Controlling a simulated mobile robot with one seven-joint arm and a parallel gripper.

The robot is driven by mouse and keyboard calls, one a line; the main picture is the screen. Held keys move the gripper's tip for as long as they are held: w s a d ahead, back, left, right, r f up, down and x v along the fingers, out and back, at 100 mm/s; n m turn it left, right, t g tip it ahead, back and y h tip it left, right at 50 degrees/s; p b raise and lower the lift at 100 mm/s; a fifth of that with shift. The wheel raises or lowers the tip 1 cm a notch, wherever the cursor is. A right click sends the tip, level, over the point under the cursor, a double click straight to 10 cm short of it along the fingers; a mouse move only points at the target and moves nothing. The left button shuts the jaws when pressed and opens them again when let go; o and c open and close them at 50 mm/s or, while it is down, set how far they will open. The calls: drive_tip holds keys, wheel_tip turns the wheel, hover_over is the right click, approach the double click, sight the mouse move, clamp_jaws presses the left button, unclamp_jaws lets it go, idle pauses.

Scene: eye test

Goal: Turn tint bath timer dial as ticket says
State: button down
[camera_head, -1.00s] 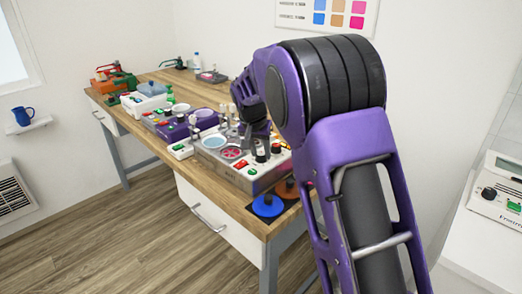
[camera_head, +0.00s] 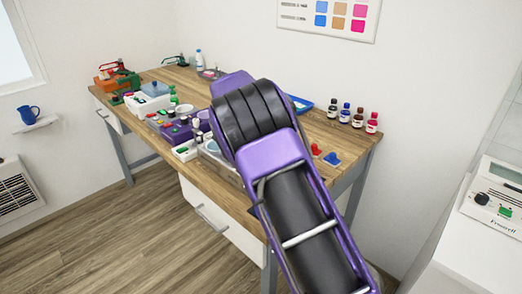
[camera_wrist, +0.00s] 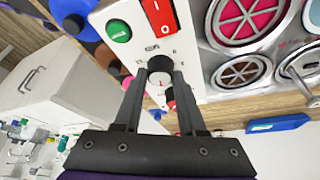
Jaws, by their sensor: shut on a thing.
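In the wrist view my gripper (camera_wrist: 160,80) is shut on a small dial (camera_wrist: 160,64) with a black top and a pale lower face bearing a red mark. A finger stands on each side of it. The dial sits on a white panel (camera_wrist: 118,62) with small printed numbers around it, too small to read surely. A red rocker switch (camera_wrist: 160,16) and a green button (camera_wrist: 118,31) are beside it. In the head view my arm hides my gripper, the dial and most of the machine. I cannot make out a ticket.
In the wrist view, round pink (camera_wrist: 245,15) and brown-red (camera_wrist: 238,75) grilled wells lie right of the panel. In the head view, several small bottles (camera_head: 358,117) stand at the bench's back right. Red (camera_head: 315,150) and blue (camera_head: 332,159) pieces sit near its right end.

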drive_tip(key=shift+m+g+p, duration=0.4)
drive_tip(key=shift+m+p, duration=0.15)
drive_tip(key=shift+m, duration=0.45)
drive_tip(key=shift+c, duration=2.4)
unclamp_jaws()
drive_tip(key=w+v, duration=0.1)
drive_tip(key=v, duration=1.6)
drive_tip(key=shift+s+a, duration=0.15)
drive_tip(key=shift+s, duration=0.35)
drive_tip(key=shift+r, duration=0.2)
